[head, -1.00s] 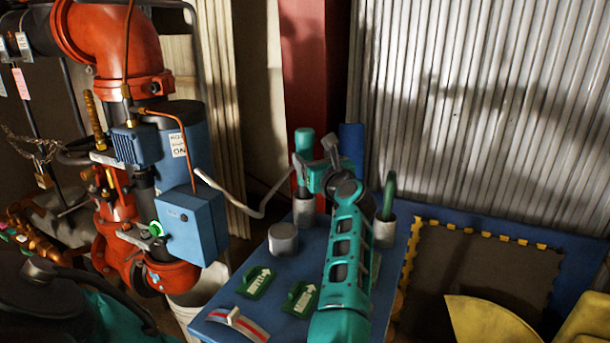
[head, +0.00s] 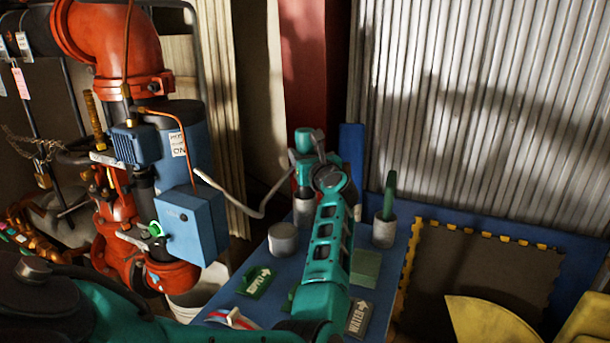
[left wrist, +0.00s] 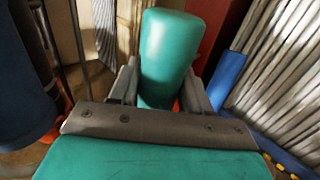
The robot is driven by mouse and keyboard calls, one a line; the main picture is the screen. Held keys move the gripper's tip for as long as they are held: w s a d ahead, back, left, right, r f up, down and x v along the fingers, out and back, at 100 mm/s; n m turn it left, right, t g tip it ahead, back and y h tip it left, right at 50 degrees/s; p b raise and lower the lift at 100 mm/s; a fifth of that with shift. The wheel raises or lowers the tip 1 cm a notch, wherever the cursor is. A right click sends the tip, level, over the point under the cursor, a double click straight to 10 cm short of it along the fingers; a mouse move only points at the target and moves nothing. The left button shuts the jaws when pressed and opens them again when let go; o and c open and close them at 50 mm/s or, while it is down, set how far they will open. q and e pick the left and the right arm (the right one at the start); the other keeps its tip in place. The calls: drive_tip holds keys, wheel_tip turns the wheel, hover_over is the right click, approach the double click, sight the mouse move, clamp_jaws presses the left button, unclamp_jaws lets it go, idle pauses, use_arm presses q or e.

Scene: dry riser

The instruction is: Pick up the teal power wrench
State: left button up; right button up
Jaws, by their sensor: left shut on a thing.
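The teal power wrench (head: 304,139) stands upright at the back of the blue table, with its lower end at a grey cup (head: 304,212). I cannot tell whether it still rests in the cup. My left gripper (head: 305,160) is shut on its upper part. In the left wrist view the wrench (left wrist: 167,45) shows as a thick teal cylinder between the two grey fingers of my left gripper (left wrist: 160,92). My arm hides part of the table. My right gripper is not in view.
The blue table (head: 325,225) also bears a second grey cup (head: 384,232) with a green-handled tool (head: 389,195), a grey cylinder (head: 283,239) and several sign plates. Red pipework with a blue box (head: 193,226) stands at the left. A corrugated metal wall (head: 490,110) is behind.

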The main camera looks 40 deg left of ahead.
use_arm(q)
drive_tip(key=c, duration=0.5)
drive_tip(key=shift+r, duration=0.15)
